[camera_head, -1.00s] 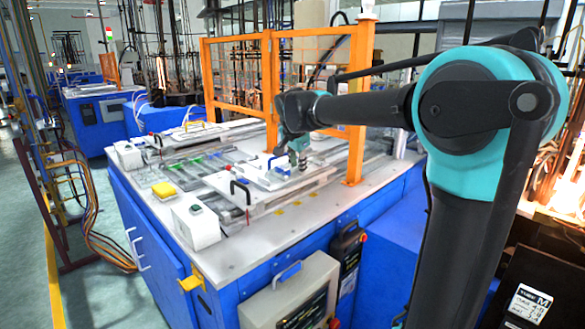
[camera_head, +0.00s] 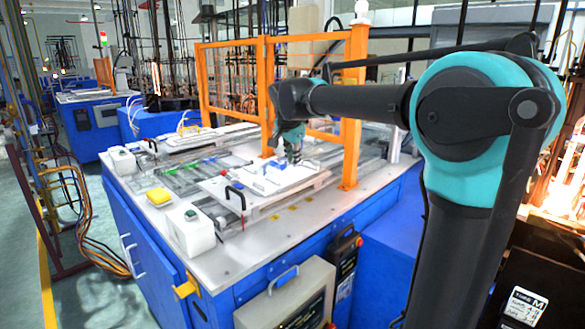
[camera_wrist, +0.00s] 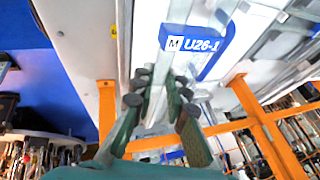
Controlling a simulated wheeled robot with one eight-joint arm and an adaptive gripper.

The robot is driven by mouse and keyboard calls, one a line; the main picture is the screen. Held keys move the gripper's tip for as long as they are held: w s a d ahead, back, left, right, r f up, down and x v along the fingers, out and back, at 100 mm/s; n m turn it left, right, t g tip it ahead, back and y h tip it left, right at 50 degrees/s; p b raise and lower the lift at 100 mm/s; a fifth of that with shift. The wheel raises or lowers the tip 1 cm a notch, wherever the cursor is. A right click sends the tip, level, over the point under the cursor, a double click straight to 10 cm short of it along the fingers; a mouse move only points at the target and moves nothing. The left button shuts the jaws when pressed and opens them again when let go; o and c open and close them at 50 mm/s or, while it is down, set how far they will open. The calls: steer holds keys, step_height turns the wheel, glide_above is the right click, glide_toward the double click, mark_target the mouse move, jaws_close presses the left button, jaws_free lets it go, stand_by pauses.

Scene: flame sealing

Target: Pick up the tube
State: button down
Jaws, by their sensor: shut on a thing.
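My gripper (camera_head: 292,156) is above the right part of the machine's white top plate (camera_head: 262,182), at the end of the outstretched arm. In the wrist view its green fingers with dark pads (camera_wrist: 160,82) point away from me over the pale worktop. They are closed around a pale, clear-looking tube (camera_wrist: 157,103), which is hard to tell from the bright surface behind it. In the head view the tube is too small to make out.
An orange guard frame (camera_head: 355,100) stands close behind and right of my gripper. A blue label marked U26-1 (camera_wrist: 197,45) shows in the wrist view.

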step_height(320, 180, up, 15)
glide_above(293, 177)
steer(key=s, duration=0.2)
steer(key=shift+g+y, duration=0.3)
step_height(293, 177, down, 12)
steer(key=shift+a+r, duration=0.1)
steer(key=shift+r, duration=0.1)
steer(key=shift+f, duration=3.75)
steer(key=c, duration=1.4)
jaws_free()
steer(key=shift+c, duration=0.2)
steer(key=shift+s+r, duration=0.1)
steer(key=v, duration=1.1)
steer(key=shift+s+r, duration=0.2)
steer(key=shift+r, duration=0.15)
